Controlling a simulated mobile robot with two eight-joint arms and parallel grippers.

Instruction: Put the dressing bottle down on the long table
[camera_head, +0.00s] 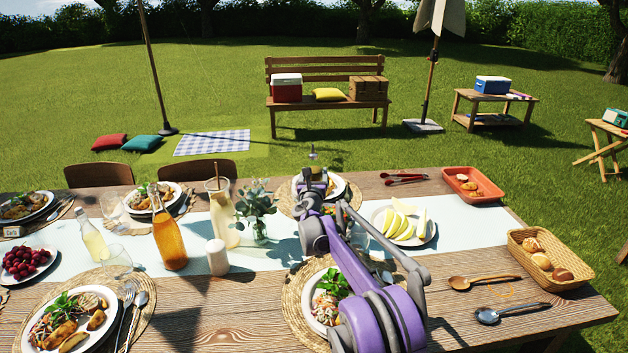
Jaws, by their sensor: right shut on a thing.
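The long table (190,320) fills the lower part of the head view. My right arm reaches over it from the lower right of centre. My right gripper (312,182) is above the far side of the table, in front of a plate at a far place setting. It is shut on the dressing bottle (313,153), of which only a small narrow top shows above the jaws. The bottle's body is hidden by the gripper, so I cannot tell whether its base touches anything. My left gripper is out of view.
Left of the arm stand a plant in a glass vase (258,212), a carafe (222,212), a white candle (216,257) and an orange bottle (168,235). Right of it are a plate of melon slices (428,230), red tongs (404,178), a tray (482,194) and a bread basket (580,279).

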